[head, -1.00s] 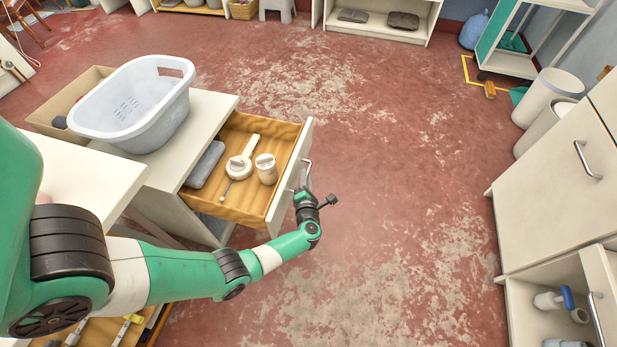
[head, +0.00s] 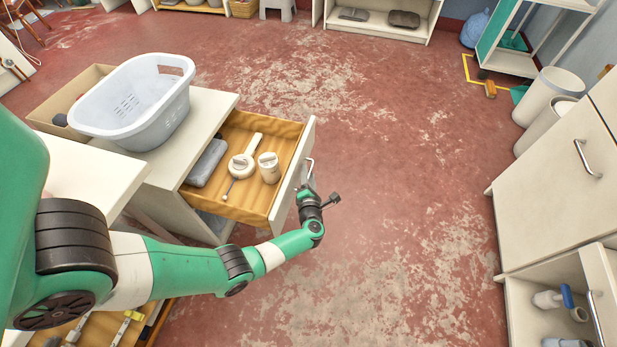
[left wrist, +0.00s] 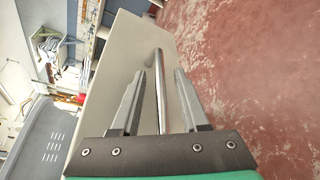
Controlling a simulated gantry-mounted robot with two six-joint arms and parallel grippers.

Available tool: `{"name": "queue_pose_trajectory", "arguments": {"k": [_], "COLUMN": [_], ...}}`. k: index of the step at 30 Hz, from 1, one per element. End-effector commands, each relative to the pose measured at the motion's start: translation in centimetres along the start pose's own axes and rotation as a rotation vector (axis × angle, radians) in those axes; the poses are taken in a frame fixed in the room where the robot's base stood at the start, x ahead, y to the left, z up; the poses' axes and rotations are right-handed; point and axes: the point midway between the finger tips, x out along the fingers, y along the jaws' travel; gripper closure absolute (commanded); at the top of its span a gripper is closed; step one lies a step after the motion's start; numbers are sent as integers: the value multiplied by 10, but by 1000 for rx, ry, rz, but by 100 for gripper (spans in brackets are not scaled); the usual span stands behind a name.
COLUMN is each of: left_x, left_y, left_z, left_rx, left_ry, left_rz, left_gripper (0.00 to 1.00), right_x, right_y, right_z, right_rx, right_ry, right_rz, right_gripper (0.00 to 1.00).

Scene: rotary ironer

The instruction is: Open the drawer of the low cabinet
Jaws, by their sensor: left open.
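The drawer (head: 228,206) of the low cabinet (head: 184,192) stands pulled well out, its inside showing. Its white front panel (head: 291,176) carries a metal bar handle (head: 310,170). My left gripper (head: 306,190) is at this handle, on the outer side of the panel. In the left wrist view the handle (left wrist: 160,85) runs between the two open fingers of the gripper (left wrist: 157,95); I cannot tell whether either finger touches it. Inside the drawer lie a grey flat item (head: 208,162), a white round item with a handle (head: 241,166) and a white cylinder (head: 268,168). My right gripper is not in view.
A pale laundry basket (head: 135,105) sits on the low cabinet, with a cardboard box (head: 50,110) behind it. The worn red floor (head: 400,190) right of the drawer is clear. A tall white cabinet (head: 555,190) stands at the right, its lower part open.

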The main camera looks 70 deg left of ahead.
Motion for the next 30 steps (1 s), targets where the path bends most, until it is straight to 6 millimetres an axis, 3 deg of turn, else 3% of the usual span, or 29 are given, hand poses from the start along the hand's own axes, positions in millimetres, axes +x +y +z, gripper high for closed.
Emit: {"name": "queue_pose_trajectory", "arguments": {"k": [5,12,18,30], "left_x": [-20,-77,-110,-116], "left_y": [2,3,1,0], "left_z": [3,4,2,0], "left_rx": [2,3,1,0], "left_ry": [-3,-5,-2,1], "left_rz": [-3,-5,-3,0], "left_gripper": [55,55,55,55], "right_x": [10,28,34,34], "right_y": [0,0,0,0], "right_z": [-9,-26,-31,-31], "right_rx": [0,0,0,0], "right_ry": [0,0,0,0], "right_rz": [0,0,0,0], "right_gripper": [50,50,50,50]}}
